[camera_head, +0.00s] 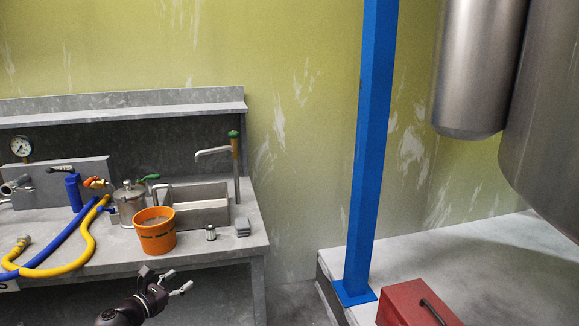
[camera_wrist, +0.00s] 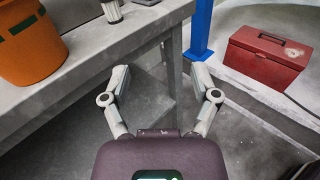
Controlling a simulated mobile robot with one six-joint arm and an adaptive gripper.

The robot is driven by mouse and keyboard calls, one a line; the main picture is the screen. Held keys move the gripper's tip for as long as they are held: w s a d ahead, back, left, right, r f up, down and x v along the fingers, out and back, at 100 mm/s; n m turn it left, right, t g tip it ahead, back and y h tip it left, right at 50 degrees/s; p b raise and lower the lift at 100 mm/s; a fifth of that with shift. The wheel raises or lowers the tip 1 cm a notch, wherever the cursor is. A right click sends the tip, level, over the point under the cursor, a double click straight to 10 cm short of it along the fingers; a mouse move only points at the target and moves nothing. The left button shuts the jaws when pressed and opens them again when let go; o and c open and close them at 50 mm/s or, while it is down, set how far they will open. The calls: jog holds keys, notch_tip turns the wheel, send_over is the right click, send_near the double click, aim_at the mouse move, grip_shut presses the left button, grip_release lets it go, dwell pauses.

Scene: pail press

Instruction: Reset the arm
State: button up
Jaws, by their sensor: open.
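My gripper (camera_head: 184,281) is open and empty, in front of the grey bench (camera_head: 228,246). In the wrist view my gripper (camera_wrist: 162,82) shows its two fingers spread wide with only floor and the bench's leg beyond them. An orange pail (camera_head: 155,236) with a dark band stands upright on the bench near its front edge. It also shows at the left of the wrist view (camera_wrist: 30,45). My gripper is apart from the pail, lower and to its right in the head view.
On the bench are blue and yellow hoses (camera_head: 72,266), a metal canister (camera_head: 128,203), a sink (camera_head: 200,204) with a tap (camera_head: 235,165), and a small metal cylinder (camera_head: 211,233). A blue post (camera_head: 370,150) and a red toolbox (camera_head: 412,306) stand to the right on a raised slab (camera_head: 480,280). Large steel tanks (camera_head: 480,65) hang right.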

jog(key=w+d+f+m+g, duration=0.1)
jog(key=d+f+m+g, duration=0.25)
jog(key=d, duration=0.55)
jog(key=w+d+f+m+g, duration=0.1)
jog(key=d+f+m+g, duration=0.3)
jog(key=d, duration=0.5)
jog(key=w+d+f+m+g, duration=0.1)
jog(key=d+f+m+g, duration=0.15)
jog(key=d+m, duration=0.5)
jog(key=s+d+f+m+g+y, duration=0.3)
jog(key=s+d+f+m+y, duration=0.15)
jog(key=d+m, duration=0.4)
jog(key=s+d+f+m+g+y, duration=0.2)
jog(key=s+d+f+m+y, duration=0.3)
jog(key=d, duration=0.7)
notch_tip(320, 180, up, 19)
jog(key=s+h+p, duration=0.1)
jog(key=p, duration=1.6)
jog(key=shift+a+m, duration=0.2)
jog(key=shift+m, duration=0.15)
jog(key=shift+r, duration=0.1)
